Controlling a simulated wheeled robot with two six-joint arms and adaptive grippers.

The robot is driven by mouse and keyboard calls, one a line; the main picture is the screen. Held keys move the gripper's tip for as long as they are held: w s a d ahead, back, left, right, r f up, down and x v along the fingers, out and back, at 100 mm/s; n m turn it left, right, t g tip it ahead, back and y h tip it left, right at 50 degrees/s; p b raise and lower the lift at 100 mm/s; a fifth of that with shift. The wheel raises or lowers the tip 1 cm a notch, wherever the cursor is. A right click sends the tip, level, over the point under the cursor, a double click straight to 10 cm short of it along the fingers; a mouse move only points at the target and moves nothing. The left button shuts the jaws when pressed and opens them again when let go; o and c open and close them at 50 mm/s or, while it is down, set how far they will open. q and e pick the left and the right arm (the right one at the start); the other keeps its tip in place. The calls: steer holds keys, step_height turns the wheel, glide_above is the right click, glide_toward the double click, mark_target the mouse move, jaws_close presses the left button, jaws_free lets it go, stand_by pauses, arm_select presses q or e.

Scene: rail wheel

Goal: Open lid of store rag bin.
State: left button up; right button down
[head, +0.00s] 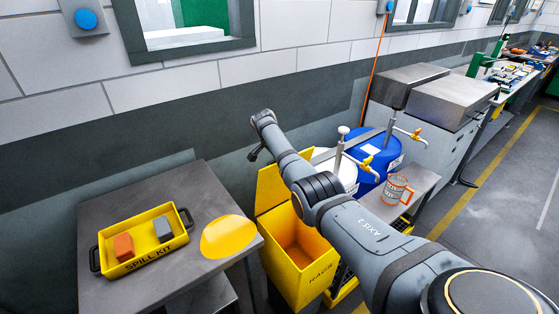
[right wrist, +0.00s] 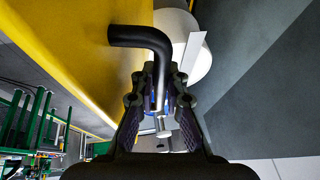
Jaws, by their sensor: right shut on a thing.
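The yellow rag bin (head: 296,275), marked RAGS, stands on the floor right of the grey table. Its top is open and the inside shows. The yellow lid (head: 269,190) stands raised at the back of the bin, partly hidden by my right arm. In the right wrist view the lid (right wrist: 70,50) is a yellow panel at the upper left. A bent black handle (right wrist: 140,36) comes off it. My right gripper (right wrist: 158,98) is shut on this handle, with its fingers on either side. My left gripper is not in view.
The grey table (head: 140,205) holds a yellow spill kit tray (head: 145,262) and a yellow rag-like disc (head: 228,237). A blue drum (head: 372,150), a white drum and an orange-and-white can (head: 396,190) stand right of the bin. The wall is close behind.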

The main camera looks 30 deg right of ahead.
steer(key=c, duration=1.7)
jaws_free()
steer(key=shift+o, duration=0.2)
steer(key=v, duration=1.2)
steer(key=shift+f, duration=0.1)
